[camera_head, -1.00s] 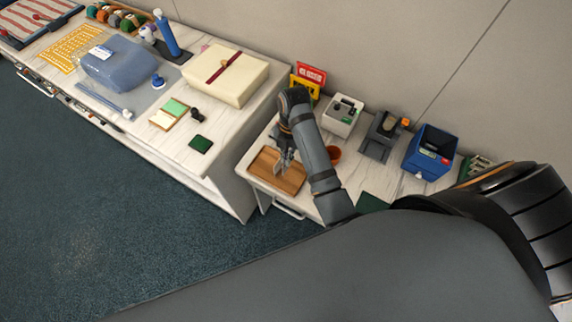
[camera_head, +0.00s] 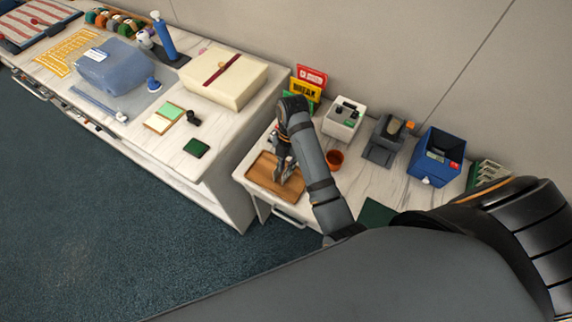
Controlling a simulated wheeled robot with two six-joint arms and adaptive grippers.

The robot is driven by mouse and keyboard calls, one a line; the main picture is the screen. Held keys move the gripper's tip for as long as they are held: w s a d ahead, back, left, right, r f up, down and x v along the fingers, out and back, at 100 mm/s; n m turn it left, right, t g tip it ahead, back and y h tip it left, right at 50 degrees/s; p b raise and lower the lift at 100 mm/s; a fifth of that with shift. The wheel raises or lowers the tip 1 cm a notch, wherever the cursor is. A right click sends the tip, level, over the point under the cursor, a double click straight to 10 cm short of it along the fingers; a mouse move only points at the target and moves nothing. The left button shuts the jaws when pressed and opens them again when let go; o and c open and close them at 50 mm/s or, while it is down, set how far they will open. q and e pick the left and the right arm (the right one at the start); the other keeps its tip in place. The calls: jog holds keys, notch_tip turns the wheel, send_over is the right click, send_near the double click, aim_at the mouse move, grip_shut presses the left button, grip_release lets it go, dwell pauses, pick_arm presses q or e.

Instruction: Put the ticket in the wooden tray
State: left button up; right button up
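The wooden tray (camera_head: 262,184) is a flat brown tray at the left end of the right-hand white table. My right gripper (camera_head: 283,178) points down over the tray's right half, close to its surface. Its fingers are small and dark here, and I cannot tell whether they are apart or closed. I cannot make out a ticket at the fingers or in the tray; the gripper and arm cover part of that area. My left gripper is not in view.
A small orange-brown cup (camera_head: 335,157) stands right of my arm. Behind are red and yellow signs (camera_head: 306,86), a white box (camera_head: 343,118), a grey device (camera_head: 385,140) and a blue bin (camera_head: 432,156). A higher counter (camera_head: 222,160) adjoins on the left.

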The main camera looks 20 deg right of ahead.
jog(key=shift+r, duration=0.45)
notch_tip(320, 180, up, 11)
jog(key=w+d+p, duration=0.1)
jog(key=p, duration=1)
jog(key=shift+d+r, duration=0.15)
jog(key=shift+d, duration=0.1)
